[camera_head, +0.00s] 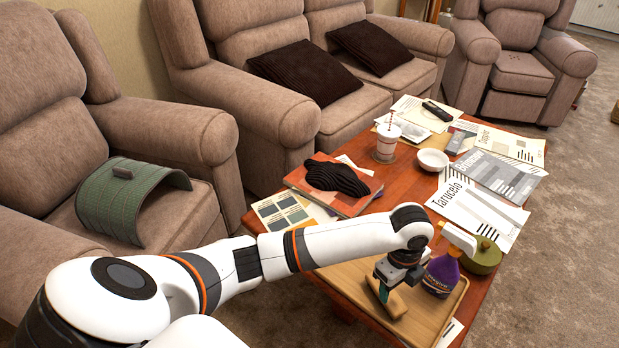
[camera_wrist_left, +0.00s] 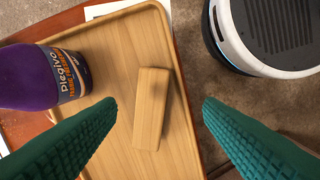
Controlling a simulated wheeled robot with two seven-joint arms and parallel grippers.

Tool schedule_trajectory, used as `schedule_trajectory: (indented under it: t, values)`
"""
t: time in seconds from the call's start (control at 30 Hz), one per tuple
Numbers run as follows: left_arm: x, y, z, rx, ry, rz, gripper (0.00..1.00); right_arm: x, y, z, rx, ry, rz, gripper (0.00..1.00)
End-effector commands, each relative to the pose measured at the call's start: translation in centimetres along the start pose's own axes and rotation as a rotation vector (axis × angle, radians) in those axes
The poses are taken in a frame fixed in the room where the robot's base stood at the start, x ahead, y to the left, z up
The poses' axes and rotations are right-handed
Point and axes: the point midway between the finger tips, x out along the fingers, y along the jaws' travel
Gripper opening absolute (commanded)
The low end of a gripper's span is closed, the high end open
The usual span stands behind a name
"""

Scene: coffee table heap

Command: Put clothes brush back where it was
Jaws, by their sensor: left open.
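The clothes brush, a plain light-wood block (camera_wrist_left: 151,115), lies on the wooden tray (camera_wrist_left: 107,160) in the left wrist view. In the head view the brush (camera_head: 396,303) shows beside the fingertips, partly hidden by my gripper. My left gripper (camera_head: 385,290) points down over the tray (camera_head: 440,318) at the table's near end. Its green ribbed fingers are open in the left wrist view (camera_wrist_left: 159,102), one on each side of the brush with gaps to both. The brush's bristles are not visible. My right gripper is not in view.
A purple bottle (camera_head: 440,276) stands close beside my gripper; it also shows in the wrist view (camera_wrist_left: 30,78). A green round pot (camera_head: 482,256) is just beyond. Magazines (camera_head: 480,212), a white bowl (camera_head: 433,159), a cup (camera_head: 387,140) and dark folded cloth (camera_head: 336,177) crowd the table (camera_head: 400,190).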

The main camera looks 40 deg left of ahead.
Motion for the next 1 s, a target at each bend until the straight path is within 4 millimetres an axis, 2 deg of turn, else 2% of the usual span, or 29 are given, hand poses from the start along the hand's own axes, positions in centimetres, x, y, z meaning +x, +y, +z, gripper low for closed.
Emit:
schedule_trajectory:
  t: [0.03,0.1,0.2,0.3,0.4,0.5,0.6,0.7,0.83,1.0]
  values:
    - [1.3,-1.7,1.8,-0.067,-0.041,0.014,0.61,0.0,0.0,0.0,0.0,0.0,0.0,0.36]
    - [2.3,-3.7,3.7,-0.203,-0.091,0.049,0.61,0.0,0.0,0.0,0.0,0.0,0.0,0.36]
    - [3.0,-6.6,5.2,-0.433,-0.154,0.097,0.61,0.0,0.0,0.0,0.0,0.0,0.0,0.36]
    - [3.3,-9.7,5.5,-0.692,-0.199,0.135,0.61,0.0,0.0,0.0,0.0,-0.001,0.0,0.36]
    - [3.3,-13.2,4.7,-0.971,-0.219,0.168,0.61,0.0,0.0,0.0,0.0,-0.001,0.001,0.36]
    - [2.9,-16.9,2.9,-1.235,-0.205,0.203,0.61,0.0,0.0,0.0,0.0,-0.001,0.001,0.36]
    - [2.3,-20.1,1.1,-1.447,-0.173,0.241,0.61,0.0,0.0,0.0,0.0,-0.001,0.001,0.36]
    - [1.7,-22.5,-0.3,-1.588,-0.141,0.273,0.61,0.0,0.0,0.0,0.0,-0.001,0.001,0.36]
    - [1.3,-23.9,-1.2,-1.67,-0.116,0.297,0.61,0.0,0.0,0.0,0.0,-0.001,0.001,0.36]
    - [1.2,-24.0,-1.3,-1.681,-0.114,0.3,0.61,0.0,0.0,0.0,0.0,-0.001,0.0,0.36]
